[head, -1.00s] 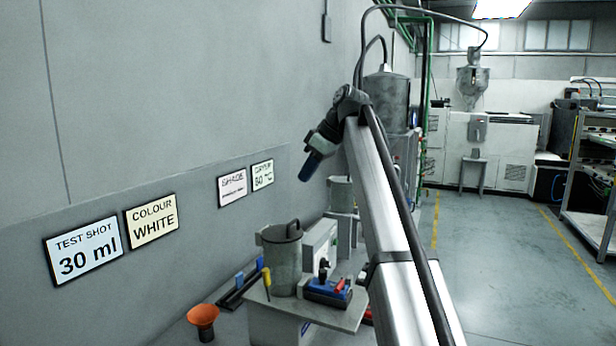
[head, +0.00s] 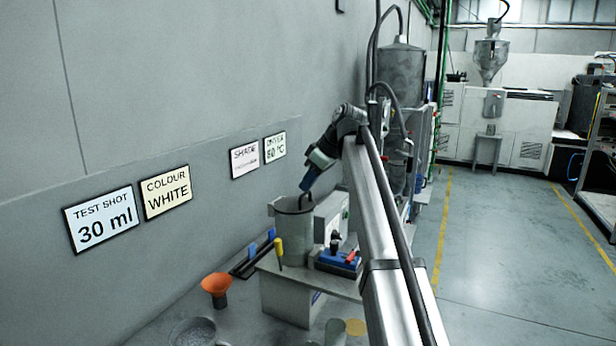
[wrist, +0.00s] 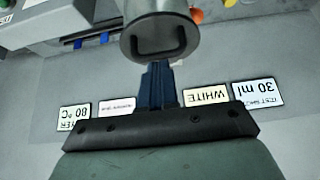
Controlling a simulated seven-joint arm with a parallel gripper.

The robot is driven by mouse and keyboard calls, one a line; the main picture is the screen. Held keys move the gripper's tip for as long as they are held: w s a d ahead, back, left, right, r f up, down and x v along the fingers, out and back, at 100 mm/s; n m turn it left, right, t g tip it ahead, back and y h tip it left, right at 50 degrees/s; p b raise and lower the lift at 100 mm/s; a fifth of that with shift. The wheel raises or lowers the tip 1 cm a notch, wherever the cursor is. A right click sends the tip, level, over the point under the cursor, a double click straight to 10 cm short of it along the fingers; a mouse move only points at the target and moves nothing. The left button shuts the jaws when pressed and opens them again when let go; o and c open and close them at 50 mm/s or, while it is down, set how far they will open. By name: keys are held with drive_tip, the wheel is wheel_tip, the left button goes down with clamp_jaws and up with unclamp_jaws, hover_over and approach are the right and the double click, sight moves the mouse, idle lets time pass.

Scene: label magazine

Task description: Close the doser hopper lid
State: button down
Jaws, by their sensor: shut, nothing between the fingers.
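The doser hopper (head: 293,238) is a grey cylinder on a small bench by the wall in the head view. It also shows at the top of the wrist view (wrist: 160,10). A round grey lid face (wrist: 157,33) with a dark bail handle shows at the hopper's mouth in the wrist view; I cannot tell how far the lid is tilted. My gripper (head: 305,188) has blue fingers, shut and empty, just above the hopper's top, by the handle. In the wrist view the fingers (wrist: 157,70) point at the lid; contact is unclear.
A yellow-handled tool (head: 279,250) and a blue device with a red part (head: 338,262) stand beside the hopper. An orange funnel (head: 216,286) sits left. Wall signs (head: 101,220) hang behind. Open floor (head: 495,240) lies right.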

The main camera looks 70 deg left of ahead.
drive_tip(key=shift+w+d+f, duration=0.2)
drive_tip(key=shift+d+f, duration=0.1)
drive_tip(key=shift+f, duration=0.45)
drive_tip(key=r, duration=0.4)
drive_tip(key=shift+s+a+r, duration=0.1)
drive_tip(key=shift+s+a, duration=0.1)
drive_tip(key=shift+a, duration=0.2)
drive_tip(key=v, duration=1)
drive_tip(key=shift+d, duration=0.2)
